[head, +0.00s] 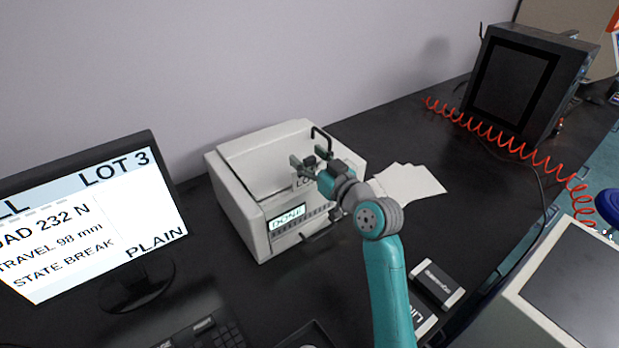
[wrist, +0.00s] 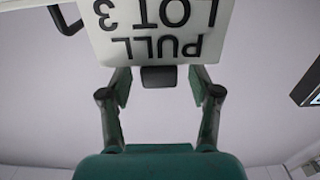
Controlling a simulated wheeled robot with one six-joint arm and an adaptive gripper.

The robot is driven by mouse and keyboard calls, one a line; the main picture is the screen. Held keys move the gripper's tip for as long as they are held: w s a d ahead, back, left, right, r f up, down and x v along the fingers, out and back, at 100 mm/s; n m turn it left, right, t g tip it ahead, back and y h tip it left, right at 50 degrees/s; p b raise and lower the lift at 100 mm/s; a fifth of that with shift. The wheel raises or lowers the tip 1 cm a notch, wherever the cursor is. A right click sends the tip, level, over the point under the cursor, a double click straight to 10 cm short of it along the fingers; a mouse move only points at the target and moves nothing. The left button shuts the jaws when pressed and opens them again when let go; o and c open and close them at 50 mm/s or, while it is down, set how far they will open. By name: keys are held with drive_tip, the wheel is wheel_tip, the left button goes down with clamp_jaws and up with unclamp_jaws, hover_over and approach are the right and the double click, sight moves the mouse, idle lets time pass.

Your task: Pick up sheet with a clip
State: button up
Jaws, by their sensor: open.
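A white sheet (wrist: 150,47) printed PULL LOT 3 fills the upper middle of the wrist view, its lettering upside down. A small black clip (wrist: 159,77) sits at its near edge. My gripper (wrist: 160,88) is open, with one finger on each side of the clip and gaps between. In the head view my gripper (head: 309,158) is above the white machine (head: 245,218). My arm hides the rest of the sheet and the clip in that view.
A monitor (head: 85,215) stands at left, a dark cabinet (head: 515,75) and red coiled cord (head: 510,145) at right.

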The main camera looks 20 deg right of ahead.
drive_tip(key=shift+w, duration=0.15)
drive_tip(key=c, duration=1)
drive_tip(key=shift+c, duration=0.3)
drive_tip(key=shift+r, duration=0.15)
